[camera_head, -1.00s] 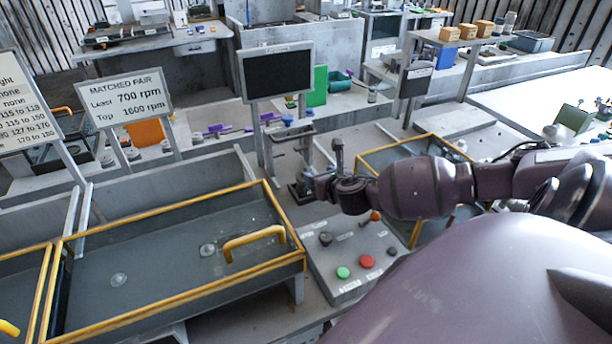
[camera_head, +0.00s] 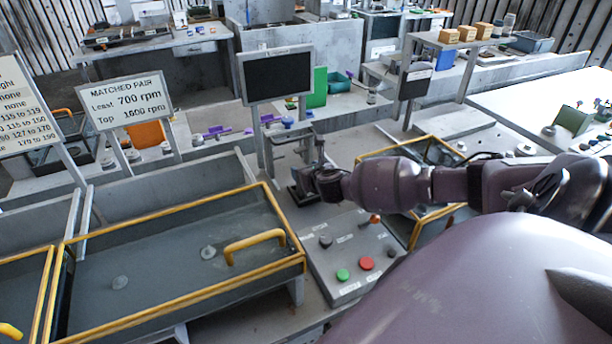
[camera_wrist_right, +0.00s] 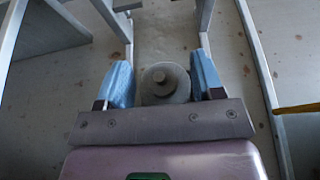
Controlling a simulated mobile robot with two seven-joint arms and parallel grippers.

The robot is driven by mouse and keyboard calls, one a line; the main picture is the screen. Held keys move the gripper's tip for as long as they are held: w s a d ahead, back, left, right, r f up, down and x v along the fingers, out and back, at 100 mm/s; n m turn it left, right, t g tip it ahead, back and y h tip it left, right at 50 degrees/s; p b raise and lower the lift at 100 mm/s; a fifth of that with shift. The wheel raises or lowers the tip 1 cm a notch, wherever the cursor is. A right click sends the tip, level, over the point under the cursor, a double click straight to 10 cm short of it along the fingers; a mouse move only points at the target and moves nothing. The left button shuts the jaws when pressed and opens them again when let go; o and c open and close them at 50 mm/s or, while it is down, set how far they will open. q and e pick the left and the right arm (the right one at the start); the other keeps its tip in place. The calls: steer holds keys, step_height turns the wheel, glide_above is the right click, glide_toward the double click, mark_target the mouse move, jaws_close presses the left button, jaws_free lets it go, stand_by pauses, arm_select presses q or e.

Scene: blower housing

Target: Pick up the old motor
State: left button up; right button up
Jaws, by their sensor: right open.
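A grey round part with a raised centre boss, likely the old motor (camera_wrist_right: 165,84), shows in the right wrist view. My right gripper (camera_wrist_right: 162,68) is open, with one blue finger pad on each side of this part. Whether the pads touch it I cannot tell. In the head view my right gripper (camera_head: 308,186) is low at the grey stand below the dark screen, by a small black base (camera_head: 299,196). My own wrist hides most of the part there. My left gripper is not in view.
A yellow-edged bin (camera_head: 130,270) with a yellow handle stands on the left. A control box (camera_head: 350,262) with green and red buttons is just in front of my right wrist. The dark screen (camera_head: 277,74) stands behind it. Another yellow-framed bin (camera_head: 432,139) is behind my right arm.

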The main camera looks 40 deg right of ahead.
jaws_close()
steer(key=shift+w, duration=0.1)
stand_by(0.3)
